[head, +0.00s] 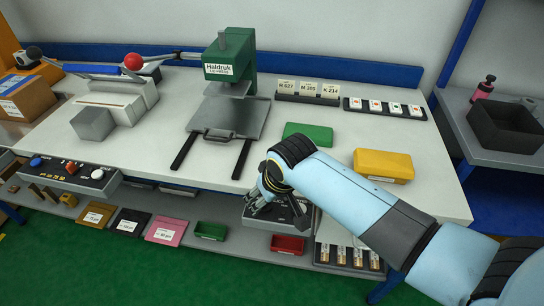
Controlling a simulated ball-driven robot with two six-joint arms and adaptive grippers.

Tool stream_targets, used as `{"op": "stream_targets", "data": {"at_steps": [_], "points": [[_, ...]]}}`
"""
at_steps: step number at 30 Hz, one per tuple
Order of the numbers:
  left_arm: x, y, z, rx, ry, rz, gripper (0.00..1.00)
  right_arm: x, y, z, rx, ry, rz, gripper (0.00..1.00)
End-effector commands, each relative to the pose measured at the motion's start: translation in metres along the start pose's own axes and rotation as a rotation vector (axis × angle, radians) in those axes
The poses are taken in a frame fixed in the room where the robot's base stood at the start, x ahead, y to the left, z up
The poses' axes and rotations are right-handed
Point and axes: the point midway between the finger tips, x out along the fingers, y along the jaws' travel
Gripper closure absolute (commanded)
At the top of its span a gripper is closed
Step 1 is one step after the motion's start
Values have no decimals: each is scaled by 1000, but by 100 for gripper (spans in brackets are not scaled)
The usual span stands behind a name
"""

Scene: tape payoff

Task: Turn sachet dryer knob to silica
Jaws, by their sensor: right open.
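My right gripper (256,203) is open at the table's front edge, pointing down over a dark control box (283,218). My gripper and wrist cover much of this box, so I cannot see a knob or read a label on it. I cannot tell from the picture which one is the sachet dryer. My left gripper is not in view.
A green Haldruk press (230,58) stands on the table (310,108). A green block (308,134) and a yellow box (384,164) lie near my right arm. Green (211,231) and red bins (287,244) sit on the shelf below. A dark bin (504,126) stands at right.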

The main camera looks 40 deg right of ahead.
Motion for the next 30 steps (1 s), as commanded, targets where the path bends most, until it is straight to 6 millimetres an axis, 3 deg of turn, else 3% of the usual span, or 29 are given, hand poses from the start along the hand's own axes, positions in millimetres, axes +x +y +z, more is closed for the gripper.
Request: {"op": "stream_targets", "data": {"at_steps": [9,15,30], "points": [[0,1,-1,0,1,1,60,-70,0,0,0,3,0,38],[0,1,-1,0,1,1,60,-96,0,0,0,2,0,38],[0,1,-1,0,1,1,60,-102,0,0,0,1,0,38]]}}
